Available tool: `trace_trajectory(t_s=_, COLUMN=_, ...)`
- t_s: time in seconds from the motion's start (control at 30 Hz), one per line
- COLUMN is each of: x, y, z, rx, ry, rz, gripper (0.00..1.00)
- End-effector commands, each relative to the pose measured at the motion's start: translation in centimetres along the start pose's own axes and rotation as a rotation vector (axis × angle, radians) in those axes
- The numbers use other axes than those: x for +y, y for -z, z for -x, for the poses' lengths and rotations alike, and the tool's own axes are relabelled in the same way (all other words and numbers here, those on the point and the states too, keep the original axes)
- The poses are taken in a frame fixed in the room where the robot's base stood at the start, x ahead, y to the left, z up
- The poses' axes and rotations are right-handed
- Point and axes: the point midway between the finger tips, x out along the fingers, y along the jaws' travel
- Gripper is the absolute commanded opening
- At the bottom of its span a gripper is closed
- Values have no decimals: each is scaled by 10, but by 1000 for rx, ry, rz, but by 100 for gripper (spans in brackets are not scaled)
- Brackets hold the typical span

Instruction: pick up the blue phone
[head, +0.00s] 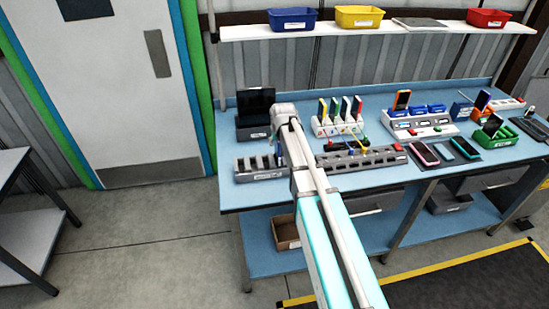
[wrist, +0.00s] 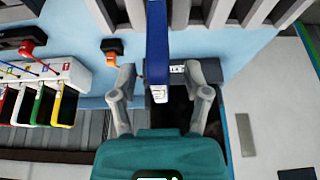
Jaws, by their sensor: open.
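In the wrist view, a narrow blue upright shape, which looks like the blue phone (wrist: 157,45) seen edge-on, stands between the fingers of my gripper (wrist: 158,70). A small white patch marks its lower end. The fingers are open, one on each side, with gaps visible; I cannot tell how deep it sits between them. In the head view, the end of my arm is over the left part of the blue bench (head: 228,197).
A black stand (head: 255,108) is left of my arm's end, with a grey slotted rack (head: 262,168) in front. A white rack of coloured phones (head: 340,125) is to the right. Pink (head: 424,152) and teal-edged phones (head: 465,147) lie farther right. A shelf (head: 350,28) runs above.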

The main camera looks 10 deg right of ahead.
Motion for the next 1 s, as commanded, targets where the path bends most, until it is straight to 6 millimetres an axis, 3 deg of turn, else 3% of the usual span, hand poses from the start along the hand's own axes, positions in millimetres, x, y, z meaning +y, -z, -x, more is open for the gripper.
trace_trajectory(t_s=0.3, x=0, y=-1, z=-24, rx=0, ry=0, rz=0, gripper=61)
trace_trajectory(t_s=1.0, x=0, y=0, z=-25, rx=0, ry=0, rz=0, gripper=61)
